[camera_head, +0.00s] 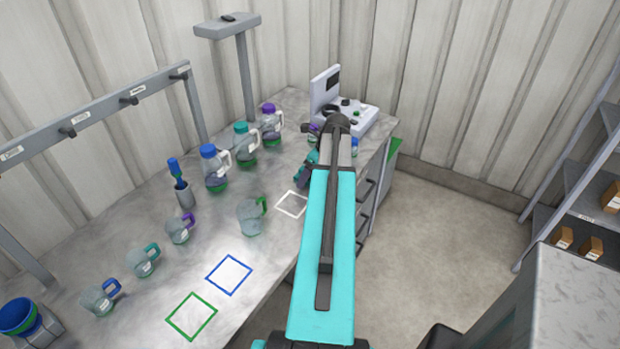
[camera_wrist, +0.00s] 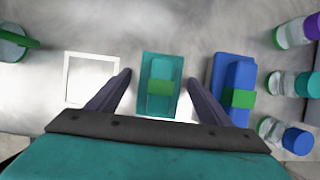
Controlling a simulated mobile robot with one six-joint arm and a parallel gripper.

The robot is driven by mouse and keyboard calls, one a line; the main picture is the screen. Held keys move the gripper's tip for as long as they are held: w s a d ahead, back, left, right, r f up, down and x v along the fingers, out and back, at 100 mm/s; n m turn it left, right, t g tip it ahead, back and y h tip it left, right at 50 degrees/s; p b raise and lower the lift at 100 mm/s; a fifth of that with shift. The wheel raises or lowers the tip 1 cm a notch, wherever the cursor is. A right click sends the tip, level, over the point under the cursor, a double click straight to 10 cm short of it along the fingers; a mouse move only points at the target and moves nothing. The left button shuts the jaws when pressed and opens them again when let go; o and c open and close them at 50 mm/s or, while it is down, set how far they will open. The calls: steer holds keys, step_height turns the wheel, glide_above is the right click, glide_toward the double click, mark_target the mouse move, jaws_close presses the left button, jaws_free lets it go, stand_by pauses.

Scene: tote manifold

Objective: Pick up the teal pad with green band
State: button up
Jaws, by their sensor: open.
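The teal pad with a green band (camera_wrist: 160,87) lies on the grey worktop, in the middle of the wrist view. My gripper (camera_wrist: 158,85) is open, with one dark finger to the left of the pad and the other to its right. The fingers appear apart from the pad, and I cannot tell their exact height over the worktop. In the head view my arm covers most of this spot, and only a teal bit (camera_head: 311,158) shows beside my gripper.
A blue pad with a green band (camera_wrist: 236,90) lies close to the right finger. Small capped bottles (camera_wrist: 297,140) stand further right. A white square outline (camera_wrist: 90,80) is left of my gripper. Jugs (camera_head: 215,168) and handled cups (camera_head: 252,215) stand on the worktop.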

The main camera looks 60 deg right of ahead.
steer(key=c, duration=1.1)
steer(key=shift+c, duration=0.2)
steer(key=shift+r, duration=0.2)
steer(key=shift+r+b, duration=0.75)
steer(key=shift+r, duration=0.6)
steer(key=s+a+r+b, duration=0.1)
steer(key=s+b, duration=0.1)
steer(key=s, duration=0.6)
steer(key=s+a+r+b, duration=0.1)
steer(key=s+b, duration=0.1)
steer(key=s, duration=0.5)
steer(key=shift+s+a, duration=0.35)
steer(key=shift+s, duration=0.05)
steer(key=o, duration=0.4)
steer(key=c, duration=0.3)
